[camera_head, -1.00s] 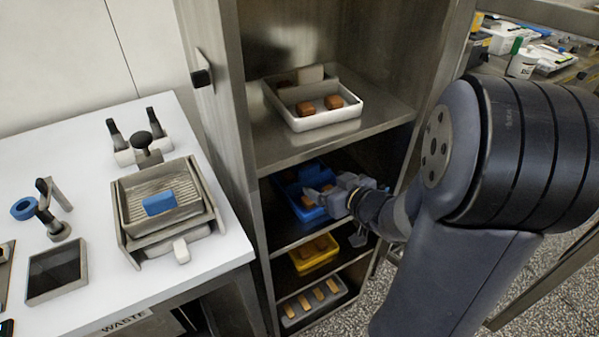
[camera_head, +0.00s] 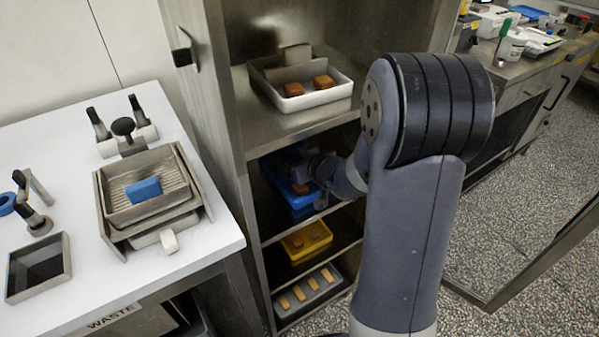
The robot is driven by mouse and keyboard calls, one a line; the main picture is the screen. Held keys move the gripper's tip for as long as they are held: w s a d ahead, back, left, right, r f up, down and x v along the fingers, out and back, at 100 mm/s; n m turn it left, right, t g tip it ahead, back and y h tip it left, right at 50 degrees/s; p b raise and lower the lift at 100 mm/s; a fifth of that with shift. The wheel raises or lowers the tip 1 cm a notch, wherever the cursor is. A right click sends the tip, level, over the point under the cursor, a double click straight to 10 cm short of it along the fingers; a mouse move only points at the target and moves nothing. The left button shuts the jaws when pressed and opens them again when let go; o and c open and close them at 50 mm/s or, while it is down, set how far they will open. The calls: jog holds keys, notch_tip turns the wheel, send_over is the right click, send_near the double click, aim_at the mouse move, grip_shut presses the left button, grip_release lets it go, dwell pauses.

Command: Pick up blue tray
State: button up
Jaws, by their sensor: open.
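The blue tray (camera_head: 301,202) sits on the cabinet's second shelf, in shadow, with a brown block (camera_head: 300,187) showing in it. My gripper (camera_head: 303,172) reaches into that shelf space from the right and is at the tray, over its right part. The jaws are open, but the fingertips are dark and partly hidden, so I cannot tell whether they touch the tray. My arm covers the right side of the shelf opening.
A white tray (camera_head: 322,99) with brown blocks stands on the shelf above. A yellow tray (camera_head: 318,230) and a grey tray (camera_head: 339,285) sit below. The white table (camera_head: 205,248) at left holds a metal mesh tray (camera_head: 118,214) with a blue block (camera_head: 143,190). Speckled floor lies open at right.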

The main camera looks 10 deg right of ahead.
jog(key=c, duration=1.2)
jog(key=shift+c, duration=0.5)
jog(key=shift+r, duration=0.2)
